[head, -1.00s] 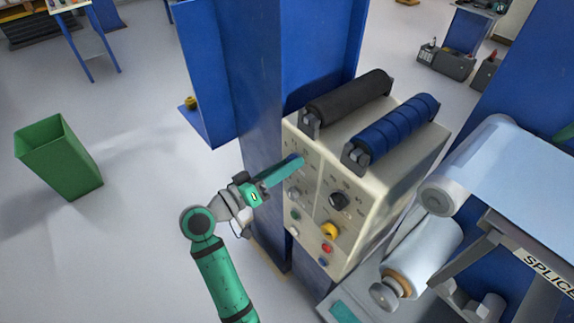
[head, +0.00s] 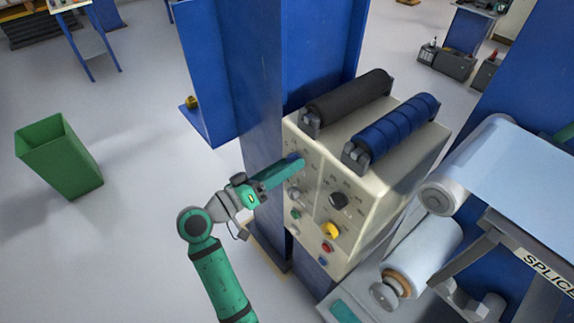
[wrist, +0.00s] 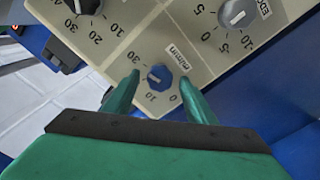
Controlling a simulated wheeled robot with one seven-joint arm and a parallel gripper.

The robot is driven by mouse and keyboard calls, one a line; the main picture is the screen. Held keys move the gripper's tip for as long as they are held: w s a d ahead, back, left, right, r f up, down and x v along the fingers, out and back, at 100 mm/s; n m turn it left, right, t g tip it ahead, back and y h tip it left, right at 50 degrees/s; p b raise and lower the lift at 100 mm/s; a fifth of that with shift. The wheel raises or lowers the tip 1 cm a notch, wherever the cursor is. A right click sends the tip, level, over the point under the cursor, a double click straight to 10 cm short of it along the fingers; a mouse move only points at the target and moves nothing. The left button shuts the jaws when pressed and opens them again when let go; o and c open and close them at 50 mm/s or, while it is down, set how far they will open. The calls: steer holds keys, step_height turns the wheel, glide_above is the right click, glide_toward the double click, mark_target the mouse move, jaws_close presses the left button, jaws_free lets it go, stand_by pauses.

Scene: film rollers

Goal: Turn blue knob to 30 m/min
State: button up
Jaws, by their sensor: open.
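The blue knob (wrist: 160,77) sits on the cream control panel under a "m/min" label (wrist: 179,57). Its scale shows 0, 10 and 30; the left finger covers part of the dial's edge. A small white mark shows on the knob's left side, but its exact reading is hard to tell. My gripper (wrist: 159,80) is open, with one teal finger on each side of the knob. I cannot tell whether either finger touches it. In the head view my gripper (head: 298,163) reaches the panel's upper left and mostly hides the knob (head: 292,157).
Other controls are close by: a black knob (head: 339,200), a yellow knob (head: 331,230), a grey knob (head: 294,195) and small buttons. Black (head: 347,103) and blue (head: 397,131) rollers lie on top of the panel box. A blue column (head: 262,190) stands just left.

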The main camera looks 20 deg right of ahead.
steer(key=v, duration=1)
steer(key=s+f+n+t+y, duration=0.1)
steer(key=f+n+t+y, duration=0.15)
steer(key=f, duration=0.45)
steer(key=s+a+f+n+t+y, duration=0.1)
steer(key=s+f+n+t+y, duration=0.1)
steer(key=f+n+y, duration=0.35)
steer(key=s+f+n+t+y, duration=0.1)
steer(key=f+n+t, duration=0.1)
steer(key=f, duration=0.7)
steer(key=s+a+f+y, duration=0.4)
steer(key=s+f+y, duration=0.1)
steer(key=s, duration=0.4)
steer(key=s+a+r+m+t+y, duration=0.1)
steer(key=s+r, duration=0.3)
steer(key=s, duration=0.5)
steer(key=s+r+m+t+y, duration=0.1)
steer(key=s+r+m+y, duration=0.1)
steer(key=s+r, duration=0.3)
steer(key=s+m, duration=0.1)
steer(key=s, duration=0.3)
steer(key=shift+s+a+t, duration=0.3)
steer(key=shift+a+t, duration=0.05)
